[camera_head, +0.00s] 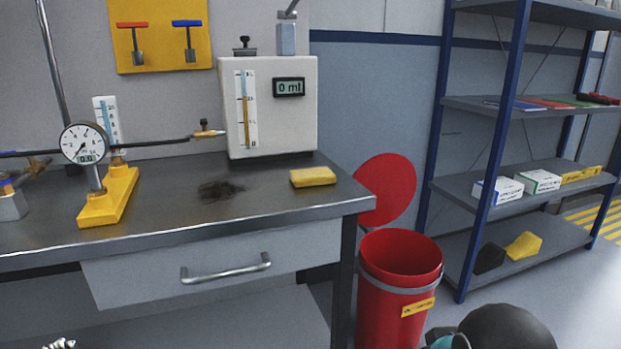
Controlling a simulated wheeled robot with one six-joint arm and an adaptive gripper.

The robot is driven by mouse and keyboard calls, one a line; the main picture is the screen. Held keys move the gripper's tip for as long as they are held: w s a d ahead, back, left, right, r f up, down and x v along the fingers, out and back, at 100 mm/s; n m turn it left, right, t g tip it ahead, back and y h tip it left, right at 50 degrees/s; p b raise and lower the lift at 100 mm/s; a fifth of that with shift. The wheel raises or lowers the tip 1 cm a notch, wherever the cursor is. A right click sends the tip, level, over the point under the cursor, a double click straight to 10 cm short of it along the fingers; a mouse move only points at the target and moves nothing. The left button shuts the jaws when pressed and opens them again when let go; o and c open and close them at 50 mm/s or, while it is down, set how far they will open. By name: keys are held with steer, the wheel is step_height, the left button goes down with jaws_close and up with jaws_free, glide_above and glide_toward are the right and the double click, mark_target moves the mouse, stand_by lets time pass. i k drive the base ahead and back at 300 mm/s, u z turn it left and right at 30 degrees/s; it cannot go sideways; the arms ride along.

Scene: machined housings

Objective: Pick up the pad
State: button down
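The pad (313,177) is a small yellow block. It lies flat on the dark grey metal top of the workbench (270,197), near its right end, just in front of a white box with a display. A dark smudge (220,190) marks the bench top to the left of the pad. Nothing covers the pad. My gripper's fingers do not show; only a dark rounded part with a teal piece, likely of my arm, shows at the lower right, well away from the pad.
The white box (290,110) reading "0 ml" stands behind the pad. A gauge (84,144) on a yellow stand (108,197) is at left. A red bin (395,300) with its round lid raised stands right of the bench. Blue-framed shelves (465,190) stand further right.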

mark_target(317, 176)
steer(key=u, duration=0.05)
steer(key=k, duration=0.5)
steer(key=u, duration=1.6)
steer(key=i, duration=1.45)
steer(key=z, duration=2.2)
